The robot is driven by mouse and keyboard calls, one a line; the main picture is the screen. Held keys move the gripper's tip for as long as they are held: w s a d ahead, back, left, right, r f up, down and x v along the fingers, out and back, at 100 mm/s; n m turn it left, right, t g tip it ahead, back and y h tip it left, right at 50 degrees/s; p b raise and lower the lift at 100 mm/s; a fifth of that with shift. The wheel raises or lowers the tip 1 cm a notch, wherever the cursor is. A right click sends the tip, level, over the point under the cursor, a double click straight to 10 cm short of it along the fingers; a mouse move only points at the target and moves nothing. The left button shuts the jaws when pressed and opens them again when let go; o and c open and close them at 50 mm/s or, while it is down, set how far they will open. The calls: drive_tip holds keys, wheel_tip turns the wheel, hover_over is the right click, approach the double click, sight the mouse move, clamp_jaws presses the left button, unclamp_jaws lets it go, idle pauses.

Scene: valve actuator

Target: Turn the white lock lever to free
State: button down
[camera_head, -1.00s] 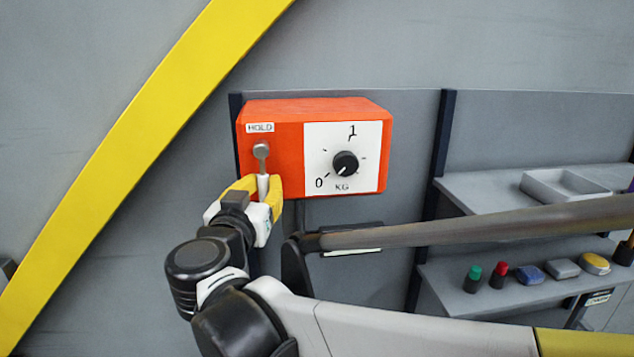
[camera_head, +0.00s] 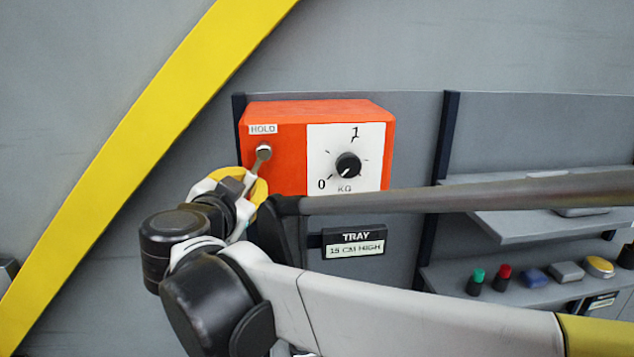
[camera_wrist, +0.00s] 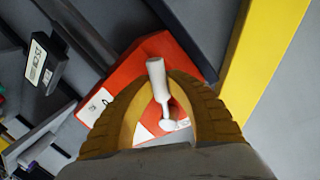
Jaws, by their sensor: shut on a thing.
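The orange box (camera_head: 287,165) is on the grey wall, with a HOLD label (camera_head: 263,129) at its upper left. Below the label is the lock lever (camera_head: 261,162), its shaft slanting down and left from its round pivot. My gripper (camera_head: 252,184) is at the lever's lower end, its yellow fingers partly hiding it. In the wrist view the white lever (camera_wrist: 161,88) lies between the two yellow fingers of my gripper (camera_wrist: 160,80), which is shut on it. The orange box (camera_wrist: 118,82) is behind them.
A black dial (camera_head: 348,165) marked 0, 1 and KG is on the box's white panel. A TRAY sign (camera_head: 355,243) is below. Shelves at the right hold several small items, including green (camera_head: 477,278) and red (camera_head: 503,275) ones. A yellow stripe (camera_head: 130,165) crosses the left.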

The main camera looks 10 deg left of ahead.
drive_tip(key=shift+s+a+r+m+g+y, duration=0.1)
drive_tip(key=shift+a+r+m+g+y, duration=0.25)
drive_tip(key=shift+m, duration=0.55)
drive_tip(key=shift+s+a+r+m+g+y, duration=0.15)
drive_tip(key=shift+a+r+m, duration=0.35)
drive_tip(key=shift+m, duration=0.4)
drive_tip(key=shift+a, duration=0.1)
drive_tip(key=c, duration=1.3)
unclamp_jaws()
drive_tip(key=v, duration=1.2)
drive_tip(key=shift+f, duration=0.1)
